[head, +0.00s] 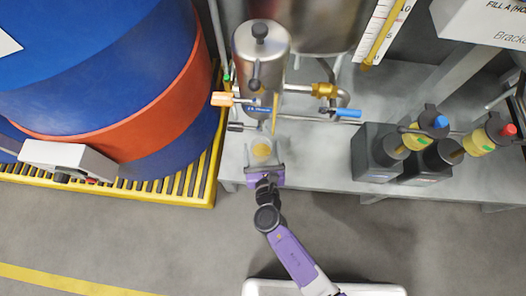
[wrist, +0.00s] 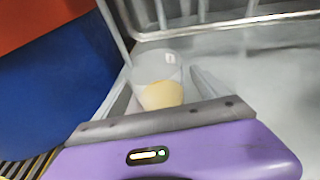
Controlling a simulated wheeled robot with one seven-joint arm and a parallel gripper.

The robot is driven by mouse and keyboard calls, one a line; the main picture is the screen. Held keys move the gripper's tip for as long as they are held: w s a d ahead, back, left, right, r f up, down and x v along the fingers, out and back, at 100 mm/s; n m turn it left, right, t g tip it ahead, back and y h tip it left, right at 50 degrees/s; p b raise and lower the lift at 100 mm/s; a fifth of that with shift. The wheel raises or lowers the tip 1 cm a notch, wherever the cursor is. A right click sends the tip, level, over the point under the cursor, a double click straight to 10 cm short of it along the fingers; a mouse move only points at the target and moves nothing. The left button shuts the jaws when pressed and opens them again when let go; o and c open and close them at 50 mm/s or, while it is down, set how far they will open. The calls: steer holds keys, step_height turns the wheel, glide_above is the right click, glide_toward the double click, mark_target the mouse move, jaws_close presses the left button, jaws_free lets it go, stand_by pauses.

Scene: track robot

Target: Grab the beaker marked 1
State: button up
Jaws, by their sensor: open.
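A clear beaker (head: 261,150) with yellowish contents stands on the grey ledge under the steel vessel. It also shows in the wrist view (wrist: 160,80), with a small pale label near its rim that is too blurred to read. My gripper (head: 263,158) is at the front of the beaker. In the wrist view my gripper (wrist: 165,90) is open, with one finger on each side of the beaker. Whether a finger touches it I cannot tell. The beaker's lower front is partly hidden by the gripper body.
The steel vessel (head: 262,55) with valves, an orange handle (head: 222,99) and a blue handle (head: 347,113) stands just behind. A large blue and red drum (head: 120,100) is at left. Dark containers (head: 376,152) stand at right. The ledge (head: 320,160) between is clear.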

mark_target(261, 143)
steer(key=shift+b+x, duration=0.4)
steer(key=shift+x, duration=1.15)
steer(key=shift+a, duration=0.1)
steer(key=shift+c, duration=0.2)
steer(key=c, duration=1.7)
steer(key=shift+r, duration=0.15)
